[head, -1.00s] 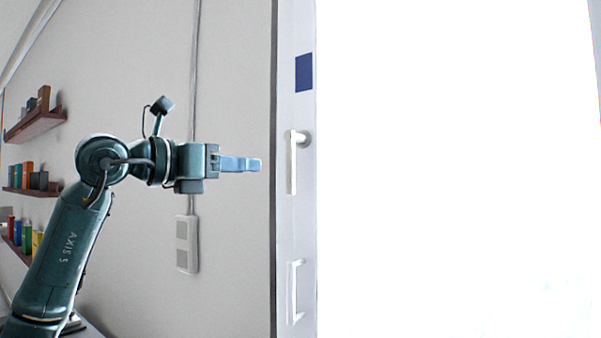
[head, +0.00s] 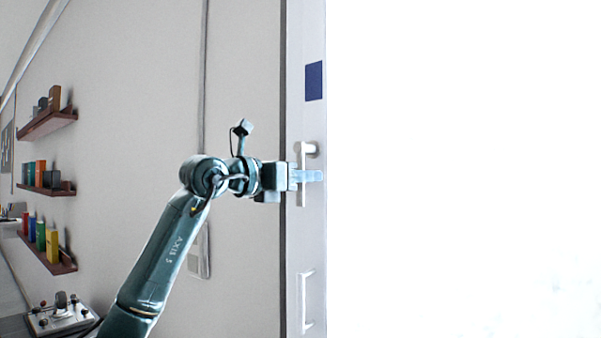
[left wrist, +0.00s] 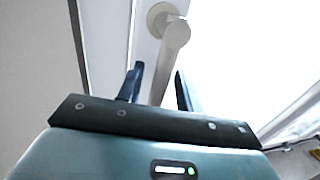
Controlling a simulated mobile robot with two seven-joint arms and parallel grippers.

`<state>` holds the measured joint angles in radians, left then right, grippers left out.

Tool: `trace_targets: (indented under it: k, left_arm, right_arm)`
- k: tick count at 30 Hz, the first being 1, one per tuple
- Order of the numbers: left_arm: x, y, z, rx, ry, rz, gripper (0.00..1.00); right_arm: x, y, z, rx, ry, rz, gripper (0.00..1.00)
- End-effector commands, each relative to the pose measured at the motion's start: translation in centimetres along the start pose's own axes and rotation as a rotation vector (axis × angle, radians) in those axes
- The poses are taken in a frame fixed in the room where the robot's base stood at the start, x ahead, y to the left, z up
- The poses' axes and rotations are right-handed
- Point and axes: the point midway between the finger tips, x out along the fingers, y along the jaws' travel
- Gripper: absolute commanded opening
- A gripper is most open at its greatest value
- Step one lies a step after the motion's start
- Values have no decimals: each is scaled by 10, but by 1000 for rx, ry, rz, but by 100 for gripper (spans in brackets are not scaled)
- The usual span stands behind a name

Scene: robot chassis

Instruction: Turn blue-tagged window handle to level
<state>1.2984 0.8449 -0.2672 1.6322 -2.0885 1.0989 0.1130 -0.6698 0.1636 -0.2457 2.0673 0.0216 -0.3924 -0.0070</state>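The blue tag (head: 314,81) is on the white window frame, above the upper handle. That window handle (head: 303,158) is light-coloured and hangs straight down from its pivot. My left gripper (head: 312,176) is at the handle's lever in the head view. In the left wrist view the handle (left wrist: 174,46) runs down between the two dark fingers (left wrist: 160,88). The fingers are apart, one on each side of the lever. The lever's lower end is hidden behind the gripper body. My right gripper is not in view.
A second white handle (head: 305,302) is lower on the same frame. Shelves (head: 48,123) with books and blocks are on the wall at left. A control box (head: 60,315) sits at lower left. Right of the frame is bright blank window.

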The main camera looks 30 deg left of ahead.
Motion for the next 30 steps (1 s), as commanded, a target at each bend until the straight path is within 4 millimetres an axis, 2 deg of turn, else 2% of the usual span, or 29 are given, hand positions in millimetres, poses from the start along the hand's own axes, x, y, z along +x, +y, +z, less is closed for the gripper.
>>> trace_targets:
  k: [7,20,30]
  left_arm:
    - [0,0,0,0,0,0,35]
    - [0,0,0,0,0,0,0]
    - [0,0,0,0,0,0,0]
  right_arm:
    - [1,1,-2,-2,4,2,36]
    - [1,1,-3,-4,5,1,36]
    - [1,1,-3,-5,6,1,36]
